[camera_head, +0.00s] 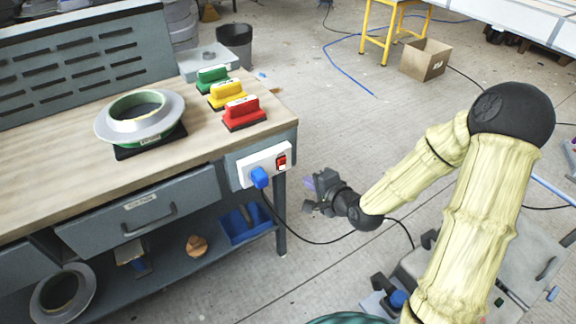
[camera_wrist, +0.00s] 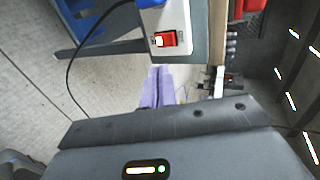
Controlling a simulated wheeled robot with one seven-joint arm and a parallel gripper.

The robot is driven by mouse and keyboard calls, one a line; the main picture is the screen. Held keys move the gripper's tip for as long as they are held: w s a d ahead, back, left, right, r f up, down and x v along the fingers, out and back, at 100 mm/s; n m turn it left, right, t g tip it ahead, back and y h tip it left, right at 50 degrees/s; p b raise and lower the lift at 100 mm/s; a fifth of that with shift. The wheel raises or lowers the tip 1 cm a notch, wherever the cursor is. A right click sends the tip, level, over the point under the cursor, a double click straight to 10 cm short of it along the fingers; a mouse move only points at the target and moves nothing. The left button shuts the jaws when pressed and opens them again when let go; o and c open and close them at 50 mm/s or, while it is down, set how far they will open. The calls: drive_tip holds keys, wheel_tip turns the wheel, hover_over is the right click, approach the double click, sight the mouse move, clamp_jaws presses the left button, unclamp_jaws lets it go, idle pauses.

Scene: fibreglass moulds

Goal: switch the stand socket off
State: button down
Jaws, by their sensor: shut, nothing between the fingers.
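The stand socket (camera_head: 264,165) is a white box on the front edge of the workbench, with a blue plug (camera_head: 260,177) in its left part and a red rocker switch (camera_head: 282,162) on its right part. In the wrist view the white socket (camera_wrist: 176,18) is at the top, and its red switch (camera_wrist: 165,40) shows a bright patch. My gripper (camera_head: 310,192) is to the right of and a little below the socket, apart from it. Its purple fingers (camera_wrist: 158,88) are shut and empty, pointing toward the switch in the wrist view. Whether the switch is on is hard to tell.
A black cable (camera_head: 300,239) runs from the plug down to the floor. The bench (camera_head: 60,165) carries red (camera_head: 243,113), yellow (camera_head: 227,95) and green (camera_head: 212,78) handled blocks and a ring-shaped roll (camera_head: 140,117). A blue bin (camera_head: 246,224) sits on the lower shelf.

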approach(282, 162)
wheel_tip(282, 162, down, 3)
drive_tip(key=w+a, duration=0.1)
drive_tip(key=w, duration=0.1)
drive_tip(key=w+a+b, duration=0.1)
drive_tip(key=w, duration=0.1)
drive_tip(key=shift+a+r, duration=0.2)
drive_tip(key=shift+a, duration=0.1)
drive_tip(key=shift+w+a, duration=0.3)
drive_tip(key=shift+w, duration=0.15)
